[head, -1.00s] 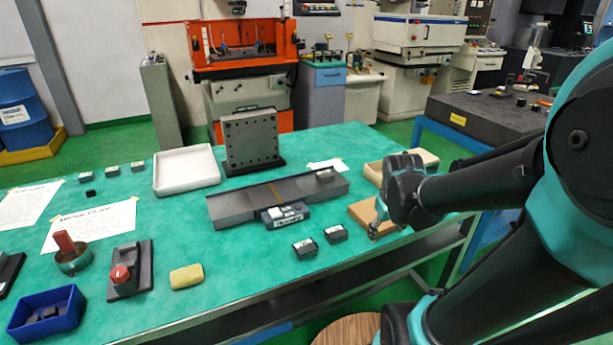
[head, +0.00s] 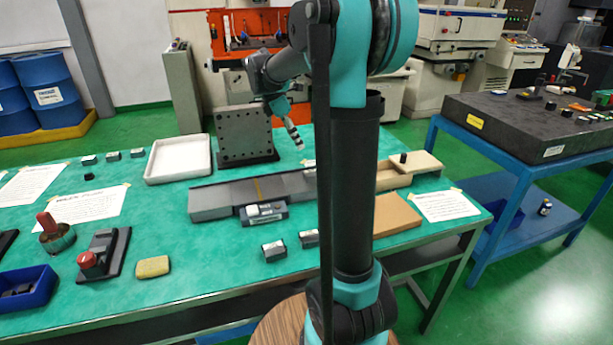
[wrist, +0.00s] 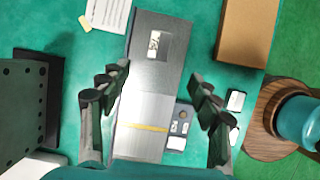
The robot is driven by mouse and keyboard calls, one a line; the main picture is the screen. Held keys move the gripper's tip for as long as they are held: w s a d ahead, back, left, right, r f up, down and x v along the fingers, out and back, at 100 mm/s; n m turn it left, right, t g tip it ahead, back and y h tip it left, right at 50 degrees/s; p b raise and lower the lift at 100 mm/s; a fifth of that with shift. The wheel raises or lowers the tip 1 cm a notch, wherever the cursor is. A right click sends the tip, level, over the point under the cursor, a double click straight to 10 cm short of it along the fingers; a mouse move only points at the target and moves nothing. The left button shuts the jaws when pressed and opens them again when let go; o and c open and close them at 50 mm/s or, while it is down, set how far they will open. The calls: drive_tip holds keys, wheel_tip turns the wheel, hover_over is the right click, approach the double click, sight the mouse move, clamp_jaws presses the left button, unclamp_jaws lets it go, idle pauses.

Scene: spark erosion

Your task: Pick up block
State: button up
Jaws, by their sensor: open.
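A small block (wrist: 157,45) with a pale labelled top sits on the grey rail (wrist: 150,85) in the wrist view, near its far end. My arm hides this block in the head view, where the rail (head: 225,200) lies across the table. My gripper (head: 298,141) is open and empty, above the table at the back of the rail. In the wrist view my gripper (wrist: 160,80) has its fingers spread on either side of the rail. Two more dark blocks with pale tops, a left one (head: 274,251) and a right one (head: 309,238), stand in front of the rail.
A dark angle plate (head: 245,135) stands upright close to my gripper. A white tray (head: 180,158) is left of it. A small device (head: 264,213) adjoins the rail's front. A wooden board (head: 397,214) and an open box (head: 425,165) lie right of my arm.

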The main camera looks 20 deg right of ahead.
sight(312, 173)
drive_tip(key=x, duration=1.5)
drive_tip(key=shift+a, duration=0.15)
clamp_jaws()
